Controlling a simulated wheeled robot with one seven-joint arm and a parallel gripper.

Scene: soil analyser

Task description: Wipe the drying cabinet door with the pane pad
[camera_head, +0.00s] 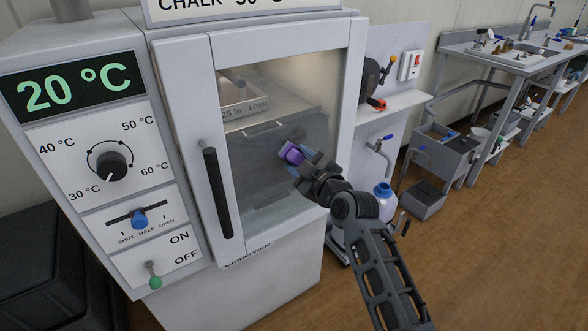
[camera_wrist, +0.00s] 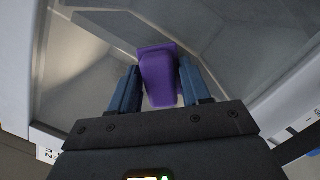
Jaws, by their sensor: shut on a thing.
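The drying cabinet door (camera_head: 228,147) has a white frame, a glass pane (camera_head: 262,178) and a dark upright handle (camera_head: 217,192) on its left side. The door looks shut. My gripper (camera_head: 297,160) is in front of the right part of the pane. It is shut on the purple pane pad (camera_head: 290,152), which also shows between the blue fingers in the wrist view (camera_wrist: 159,80). The pad's far end is at or very near the glass; I cannot tell whether it touches. A greyish smeared area shows on the pane around and left of the pad.
A control panel (camera_head: 104,165) with a 20 °C display, dial, slider and switch is left of the door. Brown floor (camera_head: 490,230) is open at lower right.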

